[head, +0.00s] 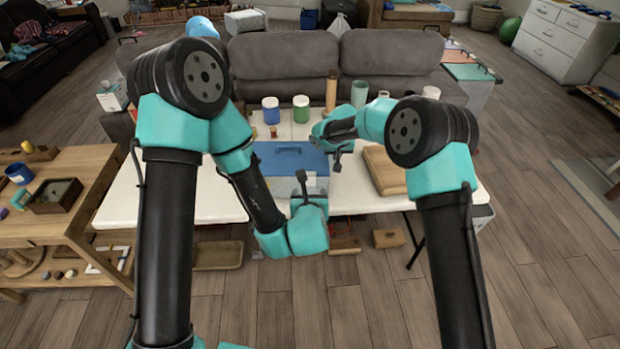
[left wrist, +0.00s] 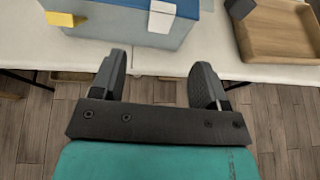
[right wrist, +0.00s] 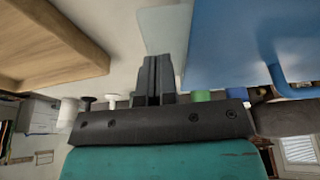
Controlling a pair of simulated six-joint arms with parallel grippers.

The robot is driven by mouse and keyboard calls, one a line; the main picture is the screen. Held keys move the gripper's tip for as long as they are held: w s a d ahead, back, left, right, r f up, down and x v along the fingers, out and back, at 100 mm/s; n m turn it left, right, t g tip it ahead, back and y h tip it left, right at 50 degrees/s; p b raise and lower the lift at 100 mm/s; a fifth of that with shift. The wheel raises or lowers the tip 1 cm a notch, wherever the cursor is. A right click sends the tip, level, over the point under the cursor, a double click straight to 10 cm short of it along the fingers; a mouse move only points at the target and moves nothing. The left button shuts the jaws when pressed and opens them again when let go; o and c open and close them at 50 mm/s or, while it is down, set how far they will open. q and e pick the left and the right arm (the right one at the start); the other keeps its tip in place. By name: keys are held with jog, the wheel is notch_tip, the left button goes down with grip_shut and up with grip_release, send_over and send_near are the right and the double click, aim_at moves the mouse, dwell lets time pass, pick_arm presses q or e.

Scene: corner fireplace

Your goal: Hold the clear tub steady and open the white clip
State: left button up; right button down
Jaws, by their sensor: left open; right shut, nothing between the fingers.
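The clear tub (head: 262,184) stands on the white table with its blue lid (head: 285,158) on. Its front wall (left wrist: 115,32) fills the top of the left wrist view. The white clip (left wrist: 161,17) is on that front side, with a yellow clip (left wrist: 67,19) to its left. My left gripper (head: 306,190) is open and empty in front of the tub; in the left wrist view its fingers (left wrist: 158,78) are apart, short of the white clip. My right gripper (head: 337,158) is shut and empty by the tub's right side. The lid (right wrist: 225,45) is right of its fingertips (right wrist: 153,65).
A wooden tray (head: 384,170) lies right of the tub. Blue (head: 271,110) and green (head: 301,108) jars and a tall brown cylinder (head: 331,90) stand behind it. A wooden side table (head: 85,165) is at the left. The white table (head: 215,200) is bare left of the tub.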

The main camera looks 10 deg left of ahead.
aim_at(310, 176)
pick_arm(q)
jog(key=shift+d+r, duration=0.15)
jog(key=x, duration=1.2)
dwell(0.3)
jog(key=c, duration=0.9)
